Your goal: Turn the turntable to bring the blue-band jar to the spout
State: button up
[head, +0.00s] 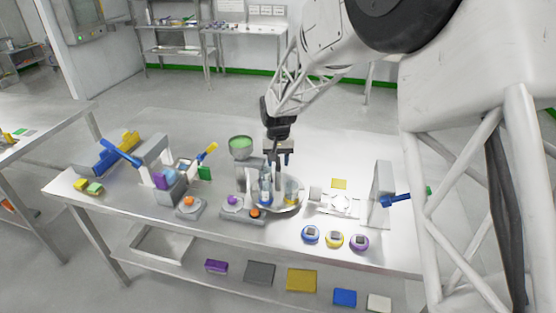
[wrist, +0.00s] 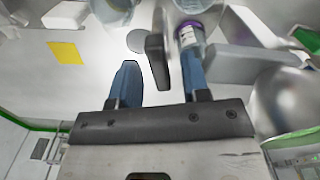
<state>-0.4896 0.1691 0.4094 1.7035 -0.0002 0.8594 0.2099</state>
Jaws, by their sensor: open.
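The round grey turntable (head: 284,209) stands near the middle of the table in the head view. A clear jar with a blue band (head: 265,199) is on its left side, and a jar with a yellow band (head: 290,197) is to its right. A purple-banded jar (wrist: 190,36) shows in the wrist view beside one finger. My gripper (head: 281,161) points down above the turntable, fingers apart. In the wrist view, a dark upright piece (wrist: 157,60) appears between the fingers (wrist: 160,78); contact cannot be told. The spout under the green-filled hopper (head: 240,147) is not clearly visible.
Blue, yellow and purple round pieces (head: 334,240) lie at the front right. A grey upright panel with a blue handle (head: 381,195) stands right.

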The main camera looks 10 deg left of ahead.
grip_shut()
jog(key=shift+m, duration=6.1)
grip_release()
jog(key=shift+r, duration=0.15)
